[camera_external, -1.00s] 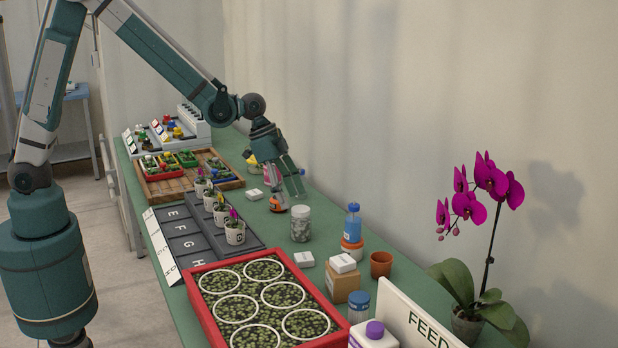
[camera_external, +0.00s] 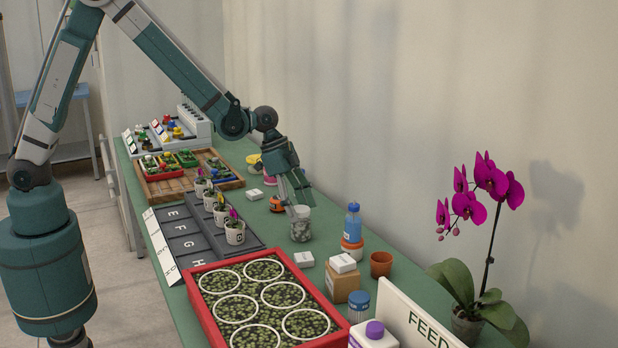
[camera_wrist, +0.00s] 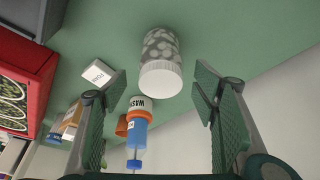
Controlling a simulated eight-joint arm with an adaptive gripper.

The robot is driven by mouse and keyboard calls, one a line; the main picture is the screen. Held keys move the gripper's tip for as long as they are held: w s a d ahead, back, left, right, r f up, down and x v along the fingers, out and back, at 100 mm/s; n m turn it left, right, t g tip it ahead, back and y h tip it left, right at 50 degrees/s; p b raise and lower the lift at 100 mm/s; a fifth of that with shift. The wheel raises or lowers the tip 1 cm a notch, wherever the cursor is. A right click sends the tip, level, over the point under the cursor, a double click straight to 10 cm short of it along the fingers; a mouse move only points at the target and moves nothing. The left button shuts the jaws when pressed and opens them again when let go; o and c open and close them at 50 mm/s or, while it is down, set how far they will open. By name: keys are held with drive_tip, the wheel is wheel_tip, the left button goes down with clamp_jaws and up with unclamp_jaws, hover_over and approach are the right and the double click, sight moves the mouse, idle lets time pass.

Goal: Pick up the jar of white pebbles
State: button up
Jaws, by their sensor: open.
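The jar of white pebbles (camera_external: 301,231) stands upright on the green bench, clear-walled with a white lid. In the wrist view the jar (camera_wrist: 160,48) lies ahead, between the lines of the two fingers, its white lid towards me. My gripper (camera_external: 297,208) is above the jar, tilted down, with its fingertips by the lid in the external view and partly covering it. In the wrist view my gripper (camera_wrist: 162,84) is open, fingers spread wide with nothing between the pads. I cannot tell whether a finger touches the jar.
A blue bottle (camera_external: 353,222) stands just right of the jar, also seen in the wrist view (camera_wrist: 138,128). A white box (camera_external: 304,259) lies in front. Potted seedlings (camera_external: 234,231) and a red tray (camera_external: 207,318) flank the left and front. An orange item (camera_external: 277,204) sits behind.

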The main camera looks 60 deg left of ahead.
sight(307, 227)
drive_tip(key=shift+x, duration=0.8)
drive_tip(key=shift+f, duration=0.1)
drive_tip(key=shift+b+x, duration=0.55)
drive_tip(key=shift+x, duration=1.95)
drive_tip(key=shift+c, duration=0.2)
drive_tip(key=c, duration=1.2)
